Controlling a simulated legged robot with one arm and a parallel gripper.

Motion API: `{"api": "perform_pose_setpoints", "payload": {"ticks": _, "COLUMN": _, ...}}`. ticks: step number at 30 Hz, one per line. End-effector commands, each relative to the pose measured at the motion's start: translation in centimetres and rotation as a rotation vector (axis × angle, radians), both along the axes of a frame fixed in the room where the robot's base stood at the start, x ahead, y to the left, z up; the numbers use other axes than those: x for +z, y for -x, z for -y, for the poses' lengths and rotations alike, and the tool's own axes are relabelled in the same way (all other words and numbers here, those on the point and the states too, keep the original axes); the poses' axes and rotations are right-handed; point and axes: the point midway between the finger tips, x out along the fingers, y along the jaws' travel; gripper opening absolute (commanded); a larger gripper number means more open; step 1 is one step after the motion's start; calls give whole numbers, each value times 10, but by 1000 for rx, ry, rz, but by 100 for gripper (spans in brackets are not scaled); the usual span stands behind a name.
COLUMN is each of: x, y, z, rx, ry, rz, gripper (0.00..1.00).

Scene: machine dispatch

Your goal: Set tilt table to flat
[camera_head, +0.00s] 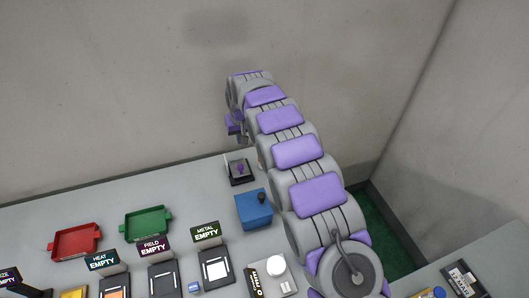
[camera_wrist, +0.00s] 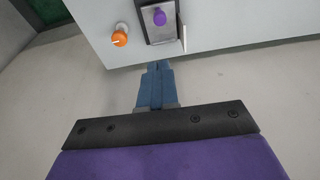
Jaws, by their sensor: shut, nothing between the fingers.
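I cannot tell for sure which thing is the tilt table. A small dark-framed unit with a grey plate and a purple knob (camera_head: 240,168) stands near the back edge of the counter. In the wrist view the purple knob (camera_wrist: 159,17) shows on its plate at the top. My gripper (camera_wrist: 157,67) is shut and empty, its blue fingers pointing toward that unit and apart from it. In the head view my gripper (camera_head: 234,125) is partly hidden by my arm, above and behind the unit.
An orange knob (camera_wrist: 119,38) is beside the unit in the wrist view. A blue box (camera_head: 253,209) with a dark knob stands in front of the unit. Red (camera_head: 75,243) and green (camera_head: 148,222) trays and several labelled "EMPTY" slots lie left. A grey wall rises behind the counter.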

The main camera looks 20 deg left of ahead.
Motion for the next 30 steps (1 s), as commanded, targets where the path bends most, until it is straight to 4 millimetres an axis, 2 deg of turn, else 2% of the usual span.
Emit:
{"api": "perform_pose_setpoints", "payload": {"ticks": 5, "x": -4, "y": 3, "z": -5, "rx": 13, "ry": 6, "rz": -8, "gripper": 0}}
{"api": "perform_pose_setpoints", "payload": {"ticks": 11, "x": -23, "y": 0, "z": -7, "rx": 12, "ry": 8, "rz": -10, "gripper": 0}}
{"api": "perform_pose_setpoints", "payload": {"ticks": 25, "x": -101, "y": -10, "z": -19, "rx": 12, "ry": 9, "rz": -10, "gripper": 0}}
{"api": "perform_pose_setpoints", "payload": {"ticks": 30, "x": -124, "y": -5, "z": -17, "rx": 12, "ry": 7, "rz": -8, "gripper": 0}}
